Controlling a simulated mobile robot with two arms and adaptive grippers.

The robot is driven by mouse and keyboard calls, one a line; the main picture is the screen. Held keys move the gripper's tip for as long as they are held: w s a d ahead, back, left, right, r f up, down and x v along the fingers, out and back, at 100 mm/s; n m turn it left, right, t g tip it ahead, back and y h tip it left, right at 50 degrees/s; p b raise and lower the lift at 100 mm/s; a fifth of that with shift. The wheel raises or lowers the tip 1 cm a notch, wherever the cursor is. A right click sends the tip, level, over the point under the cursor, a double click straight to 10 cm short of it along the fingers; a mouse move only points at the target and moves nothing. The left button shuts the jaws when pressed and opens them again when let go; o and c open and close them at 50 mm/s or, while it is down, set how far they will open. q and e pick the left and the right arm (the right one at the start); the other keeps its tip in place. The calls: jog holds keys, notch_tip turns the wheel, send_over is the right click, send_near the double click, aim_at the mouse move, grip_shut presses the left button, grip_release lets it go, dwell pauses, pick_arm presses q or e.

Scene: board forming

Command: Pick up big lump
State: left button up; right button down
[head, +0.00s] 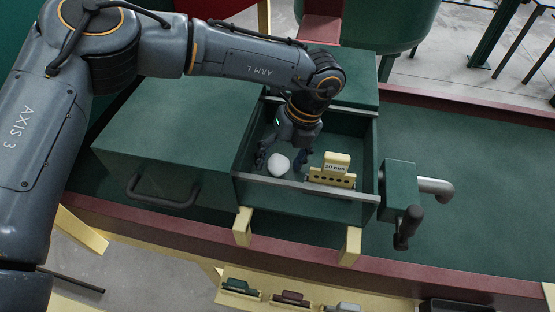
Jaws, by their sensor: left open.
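A white rounded lump (279,166) lies inside the open green box (305,200), toward its left side. My left gripper (283,160) reaches down into the box from above. Its fingers are spread, one to the left of the lump and one to the right. I cannot tell whether either finger touches it. My right gripper is not in view.
A cream block labelled "10 mm" (336,165) stands in the box, right of the lump. A closed green cabinet (165,135) adjoins the box on the left. A crank handle (406,228) is at the right. The green bench top (460,190) farther right is clear.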

pick_arm(q)
jog(key=c, duration=1.2)
jog(key=shift+c, duration=0.2)
